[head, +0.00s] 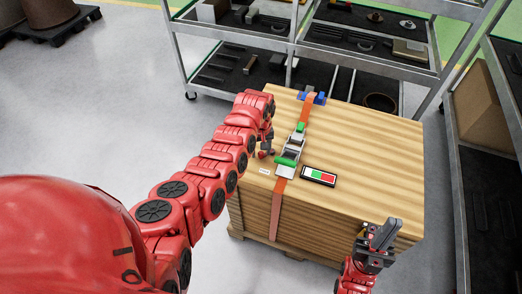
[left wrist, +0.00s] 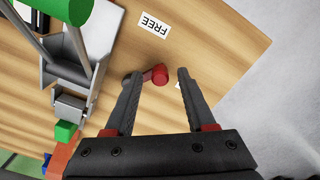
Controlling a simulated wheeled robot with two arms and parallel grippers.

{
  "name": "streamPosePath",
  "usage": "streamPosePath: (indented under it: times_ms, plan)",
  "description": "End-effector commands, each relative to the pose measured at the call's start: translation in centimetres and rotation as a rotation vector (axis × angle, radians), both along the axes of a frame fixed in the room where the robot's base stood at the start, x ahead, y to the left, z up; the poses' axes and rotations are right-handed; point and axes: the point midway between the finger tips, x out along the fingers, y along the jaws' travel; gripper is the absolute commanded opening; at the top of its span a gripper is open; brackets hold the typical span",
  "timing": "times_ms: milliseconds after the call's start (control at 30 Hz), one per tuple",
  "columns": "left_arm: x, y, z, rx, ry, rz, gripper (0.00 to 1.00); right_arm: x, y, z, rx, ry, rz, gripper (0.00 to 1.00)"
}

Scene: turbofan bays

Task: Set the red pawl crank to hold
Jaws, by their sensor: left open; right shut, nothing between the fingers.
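The red pawl crank (left wrist: 157,75) shows in the left wrist view as a short red arm with a rounded end, on the wooden top. My left gripper (left wrist: 160,92) is open, with its fingertips on either side of the crank; I cannot tell whether they touch it. A white label reading FREE (left wrist: 154,24) lies beyond the crank; it also shows in the head view (head: 264,171). In the head view my left arm partly hides the crank. My right gripper (head: 382,235) is shut and empty at the right front of the stack.
The strap ratchet (head: 291,150) with green grips sits on an orange strap (head: 311,107) over the wooden stack (head: 370,140). A panel with white, red and green fields (head: 319,176) lies right of the ratchet. Shelves (head: 345,63) stand behind and at right.

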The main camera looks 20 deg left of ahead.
Motion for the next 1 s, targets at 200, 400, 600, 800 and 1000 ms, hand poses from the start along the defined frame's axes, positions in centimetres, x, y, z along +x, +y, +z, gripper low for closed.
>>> streamPosePath:
  times_ms: [200,400,600,800,1000]
  plan:
    - [0.05,0.01,-0.37,-0.001,-0.003,0.001,0.55,0.00,0.00,0.04,0.000,0.000,0.000,0.00]
    - [0.04,0.00,-0.36,-0.001,-0.003,0.000,0.50,0.00,0.00,0.03,0.000,0.000,0.000,0.00]
    - [0.05,0.00,-0.34,-0.001,-0.003,0.000,0.14,0.00,0.00,0.04,0.000,0.000,0.000,0.00]
    - [0.04,0.00,-0.34,-0.001,-0.002,0.000,0.00,0.00,0.00,0.04,0.000,0.000,0.000,0.00]
    - [0.20,0.19,-0.52,0.000,-0.002,-0.044,0.00,0.00,0.00,-0.42,0.000,0.000,0.000,0.00]
